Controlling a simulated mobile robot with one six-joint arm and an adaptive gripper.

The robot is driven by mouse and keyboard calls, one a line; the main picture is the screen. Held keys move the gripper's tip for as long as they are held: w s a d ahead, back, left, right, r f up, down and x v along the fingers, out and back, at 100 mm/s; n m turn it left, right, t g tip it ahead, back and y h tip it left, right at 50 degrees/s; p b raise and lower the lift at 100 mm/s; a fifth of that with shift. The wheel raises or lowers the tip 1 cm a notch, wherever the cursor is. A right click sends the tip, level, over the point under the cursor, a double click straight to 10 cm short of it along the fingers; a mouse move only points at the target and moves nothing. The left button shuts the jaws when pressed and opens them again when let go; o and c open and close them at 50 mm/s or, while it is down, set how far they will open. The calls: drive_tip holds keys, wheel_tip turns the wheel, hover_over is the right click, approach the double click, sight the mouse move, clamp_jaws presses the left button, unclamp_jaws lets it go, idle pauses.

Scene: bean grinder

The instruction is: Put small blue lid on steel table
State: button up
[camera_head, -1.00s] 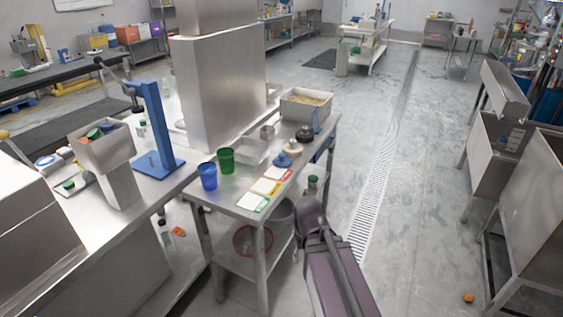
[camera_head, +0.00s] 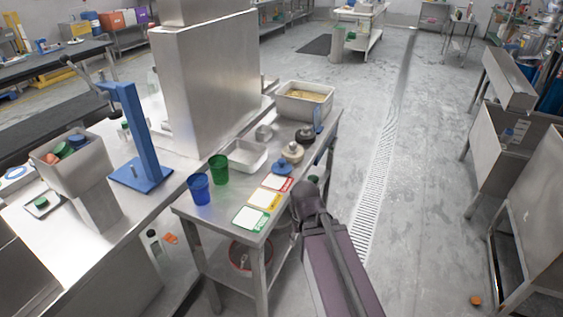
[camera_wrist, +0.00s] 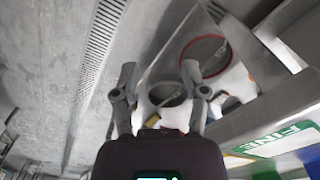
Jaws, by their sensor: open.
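Which piece is the small blue lid is not certain. A blue knobbed, lid-like piece (camera_head: 282,168) sits on the small steel table (camera_head: 185,208), behind the red-edged card. Another blue piece (camera_head: 76,141) lies among green and orange ones in the steel hopper (camera_head: 90,168) at left. My gripper (camera_wrist: 159,68) is open and empty in the wrist view, its two fingers spread over the lower shelf area beside the table edge. In the head view my arm is at the table's right side; its fingers are hidden there.
On the table stand a blue cup (camera_head: 199,189), a green cup (camera_head: 219,169), label cards (camera_head: 264,199), a white tray (camera_head: 246,154) and a bin of beans (camera_head: 305,100). A red-rimmed bucket (camera_wrist: 205,56) is on the lower shelf. The floor right of the table is open.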

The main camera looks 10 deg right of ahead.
drive_tip(key=shift+w, duration=0.35)
drive_tip(key=shift+a, duration=0.1)
drive_tip(key=o, duration=0.4)
drive_tip(key=shift+w+r, duration=0.1)
drive_tip(key=shift+w, duration=0.1)
drive_tip(key=w+r+p, duration=0.6)
drive_tip(key=w, duration=0.2)
drive_tip(key=w+r+n+t+p, duration=0.1)
drive_tip(key=w+r+p, duration=0.6)
drive_tip(key=w, duration=0.2)
drive_tip(key=w+r+n+p, duration=0.1)
drive_tip(key=w+r+p, duration=0.6)
drive_tip(key=w, duration=0.2)
drive_tip(key=shift+w+r+t, duration=0.2)
drive_tip(key=shift+w+t, duration=0.05)
drive_tip(key=shift+t, duration=0.15)
drive_tip(key=shift+f, duration=0.15)
drive_tip(key=b, duration=0.8)
hover_over(282, 161)
drive_tip(key=f, duration=0.7)
drive_tip(key=shift+s+f, duration=0.3)
drive_tip(key=shift+f, duration=0.35)
